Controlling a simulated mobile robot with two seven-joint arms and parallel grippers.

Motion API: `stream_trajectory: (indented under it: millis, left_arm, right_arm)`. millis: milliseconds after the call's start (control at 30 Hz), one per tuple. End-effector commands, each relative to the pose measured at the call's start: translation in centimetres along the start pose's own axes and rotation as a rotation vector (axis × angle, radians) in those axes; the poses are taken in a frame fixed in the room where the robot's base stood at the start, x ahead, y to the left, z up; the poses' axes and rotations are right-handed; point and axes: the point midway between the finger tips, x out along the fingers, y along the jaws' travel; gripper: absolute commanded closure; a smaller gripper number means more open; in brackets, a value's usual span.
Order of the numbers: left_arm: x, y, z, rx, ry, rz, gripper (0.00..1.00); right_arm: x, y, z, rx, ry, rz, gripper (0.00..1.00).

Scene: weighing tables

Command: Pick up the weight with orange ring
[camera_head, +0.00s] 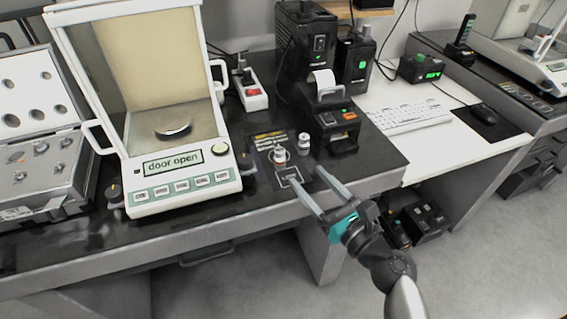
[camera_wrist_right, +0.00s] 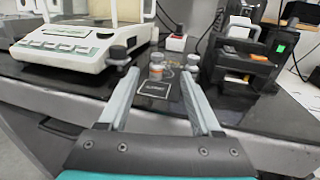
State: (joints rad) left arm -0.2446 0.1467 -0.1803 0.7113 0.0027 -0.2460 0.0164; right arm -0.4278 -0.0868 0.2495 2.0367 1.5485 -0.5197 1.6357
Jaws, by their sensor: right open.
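My left gripper is not in view.
The balance (camera_head: 185,192) reads "door open" and stands left of the weights. A black label printer (camera_head: 332,128) stands close behind right. A printed label (camera_head: 291,178) lies in front of the weights. A metal weight case (camera_head: 35,195) is far left.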

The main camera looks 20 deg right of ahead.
Motion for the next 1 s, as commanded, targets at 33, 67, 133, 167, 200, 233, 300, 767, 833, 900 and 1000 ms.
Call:
stream_trajectory:
  millis: [33, 67, 133, 167, 200, 233, 300, 767, 833, 900, 1000]
  left_arm:
    - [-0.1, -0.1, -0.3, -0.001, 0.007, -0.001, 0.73]
    - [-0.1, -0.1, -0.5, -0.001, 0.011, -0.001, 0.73]
    - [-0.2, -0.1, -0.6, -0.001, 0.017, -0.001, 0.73]
    - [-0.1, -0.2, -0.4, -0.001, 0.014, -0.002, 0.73]
    - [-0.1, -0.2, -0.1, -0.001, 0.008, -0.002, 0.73]
    - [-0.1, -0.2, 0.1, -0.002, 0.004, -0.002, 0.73]
    - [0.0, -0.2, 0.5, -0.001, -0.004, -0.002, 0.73]
    - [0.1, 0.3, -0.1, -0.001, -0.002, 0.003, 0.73]
    - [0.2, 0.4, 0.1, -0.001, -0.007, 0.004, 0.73]
    - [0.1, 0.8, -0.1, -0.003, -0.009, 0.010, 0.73]
    - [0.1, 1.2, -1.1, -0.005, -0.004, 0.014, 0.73]
  right_arm:
    - [0.7, 0.0, 0.2, -0.001, -0.003, 0.001, 0.34]
    - [1.1, 0.0, 0.2, -0.002, -0.003, 0.001, 0.34]
    - [2.3, 0.1, 0.3, -0.003, -0.004, 0.003, 0.34]
    - [2.8, 0.1, 0.1, -0.003, -0.002, 0.003, 0.34]
    - [3.4, 0.1, 0.2, -0.004, -0.003, 0.002, 0.34]
    - [3.9, 0.1, 0.1, -0.005, -0.002, 0.002, 0.34]
    - [5.1, 0.1, 0.1, -0.005, -0.002, 0.002, 0.34]
    - [9.6, 0.1, 0.0, -0.006, 0.001, 0.002, 0.34]
    - [10.1, 0.2, -0.1, -0.007, 0.001, 0.002, 0.34]
    - [10.9, 0.3, -0.1, -0.007, -0.001, 0.003, 0.34]
    - [12.3, 0.5, -0.2, -0.006, -0.001, 0.002, 0.34]
